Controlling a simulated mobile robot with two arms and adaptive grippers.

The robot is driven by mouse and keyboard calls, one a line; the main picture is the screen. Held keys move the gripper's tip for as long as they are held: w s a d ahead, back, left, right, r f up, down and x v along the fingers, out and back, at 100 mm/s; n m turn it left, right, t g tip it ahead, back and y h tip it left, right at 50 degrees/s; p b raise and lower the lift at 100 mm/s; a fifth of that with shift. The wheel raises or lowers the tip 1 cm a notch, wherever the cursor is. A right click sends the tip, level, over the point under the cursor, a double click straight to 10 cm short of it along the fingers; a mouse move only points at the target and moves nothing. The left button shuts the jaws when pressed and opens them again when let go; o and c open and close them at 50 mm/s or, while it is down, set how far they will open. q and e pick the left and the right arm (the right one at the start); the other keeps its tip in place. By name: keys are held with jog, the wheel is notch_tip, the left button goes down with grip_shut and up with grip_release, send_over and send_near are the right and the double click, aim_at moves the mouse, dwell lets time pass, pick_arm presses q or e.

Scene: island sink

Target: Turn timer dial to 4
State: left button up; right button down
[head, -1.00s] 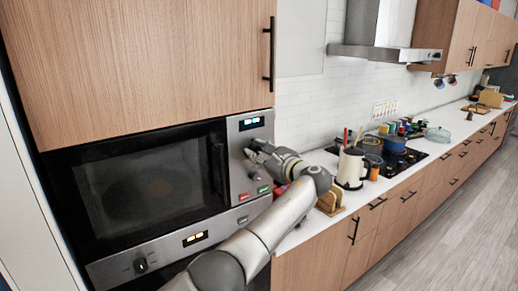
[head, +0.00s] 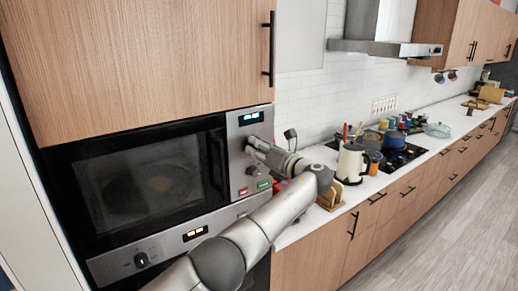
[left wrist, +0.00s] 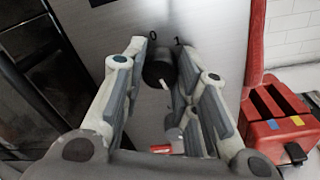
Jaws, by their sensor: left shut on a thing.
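The microwave (head: 150,185) is built into the wood cabinet on the left, with a steel control panel (head: 234,150) on its right side. My left gripper (head: 250,146) is at the upper part of this panel, below the display. In the left wrist view a black round dial (left wrist: 159,66) sits between the two fingers of my left gripper (left wrist: 163,70), which is shut on it. The marks 0 and 1 show above the dial. Its white pointer mark faces down and slightly right. Other numbers are hidden or unreadable. My right gripper is not in view.
Below are a second knob (head: 252,171), a red button (head: 243,195) and a green button (head: 264,184). A red toaster (left wrist: 275,120) stands close on the right. The counter holds a white kettle (head: 352,165) and several pots.

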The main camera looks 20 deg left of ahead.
pick_arm(q)
jog(key=m, duration=0.6)
jog(key=shift+f, duration=0.25)
jog(key=shift+m, duration=0.3)
jog(key=o, duration=1)
jog(key=shift+s, duration=0.1)
jog(key=shift+o, duration=0.2)
jog(key=shift+r, duration=0.1)
jog(key=v, duration=1.2)
